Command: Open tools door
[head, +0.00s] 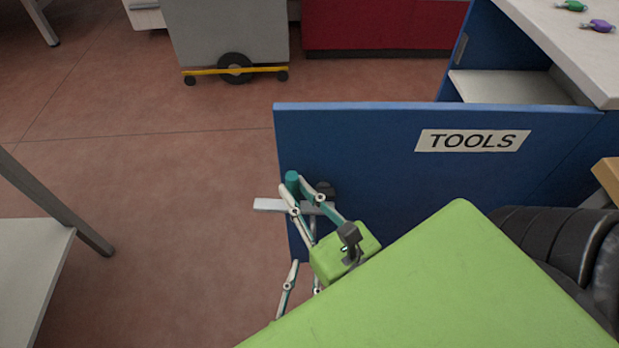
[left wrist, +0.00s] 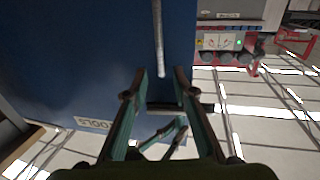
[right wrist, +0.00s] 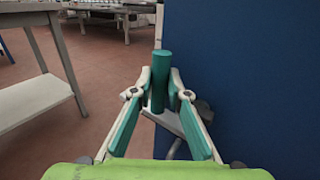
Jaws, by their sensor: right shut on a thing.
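The blue tools door (head: 375,135), with a white TOOLS label (head: 472,141), stands swung out from its cabinet. A teal cylindrical grip (right wrist: 161,72) on a grey bar (right wrist: 166,121) sits at the door's free edge; the grip also shows in the head view (head: 292,181). My right gripper (head: 295,187) is shut on this grip. My left gripper (head: 303,260) is lower, beside the door's free edge. In the left wrist view my left gripper (left wrist: 160,76) has its fingers apart, facing the door's blue face. A thin pale rod (left wrist: 158,40) shows beyond its fingertips.
The cabinet's pale shelf (head: 510,87) shows behind the door. A worktop (head: 570,40) with small coloured items is above it. A table (head: 30,270) stands at the left. A grey wheeled unit (head: 230,35) and a red cabinet (head: 380,25) are behind. The reddish floor between is clear.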

